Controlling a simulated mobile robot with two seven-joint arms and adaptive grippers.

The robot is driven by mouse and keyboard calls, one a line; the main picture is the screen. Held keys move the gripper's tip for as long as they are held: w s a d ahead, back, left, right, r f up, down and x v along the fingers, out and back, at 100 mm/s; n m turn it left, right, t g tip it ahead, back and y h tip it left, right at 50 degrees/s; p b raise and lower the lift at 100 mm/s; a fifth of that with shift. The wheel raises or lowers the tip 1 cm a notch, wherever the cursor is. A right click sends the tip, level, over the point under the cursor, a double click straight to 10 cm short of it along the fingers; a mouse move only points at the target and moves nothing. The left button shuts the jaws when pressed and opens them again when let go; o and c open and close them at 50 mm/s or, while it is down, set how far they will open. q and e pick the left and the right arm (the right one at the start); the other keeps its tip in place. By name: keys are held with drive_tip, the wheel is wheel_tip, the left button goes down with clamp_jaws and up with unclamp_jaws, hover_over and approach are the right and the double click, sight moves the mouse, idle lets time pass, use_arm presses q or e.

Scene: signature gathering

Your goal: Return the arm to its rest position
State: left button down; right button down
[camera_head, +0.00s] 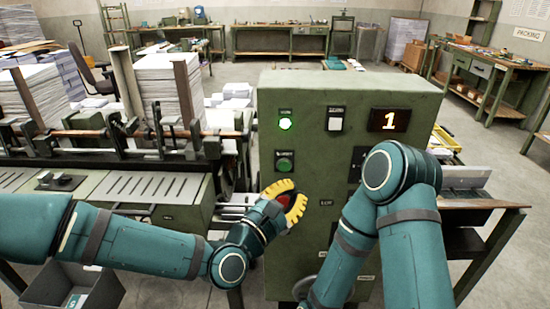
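My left arm reaches in from the left, and my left gripper (268,213) is at the front of the green control cabinet (345,90). A red button (284,201) with a notched yellow collar (298,210) shows just beyond the gripper. The gripper overlaps the button's lower left side; I cannot tell whether it touches. Its fingers are too hidden to tell open from shut. My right arm (405,225) bends in front of the cabinet's right side and runs down to the bottom edge. Its gripper is not visible.
Paper stacks (166,85) stand on the machine at left. An open grey box (75,287) is at lower left.

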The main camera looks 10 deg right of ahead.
use_arm(q)
drive_tip(key=s+a+f+m+g+y, duration=0.15)
drive_tip(key=a+f+m+y, duration=0.35)
drive_tip(key=f, duration=0.7)
drive_tip(key=a+f+m+g+y, duration=0.25)
drive_tip(key=a+f, duration=0.35)
drive_tip(key=f, duration=0.6)
drive_tip(key=s+a+f+m+g+y, duration=0.4)
drive_tip(key=s+a+f+m+g, duration=0.2)
drive_tip(key=s+a+f+m, duration=0.3)
drive_tip(key=s+a+f, duration=0.3)
drive_tip(key=a+f, duration=0.2)
drive_tip(key=shift+a, duration=0.2)
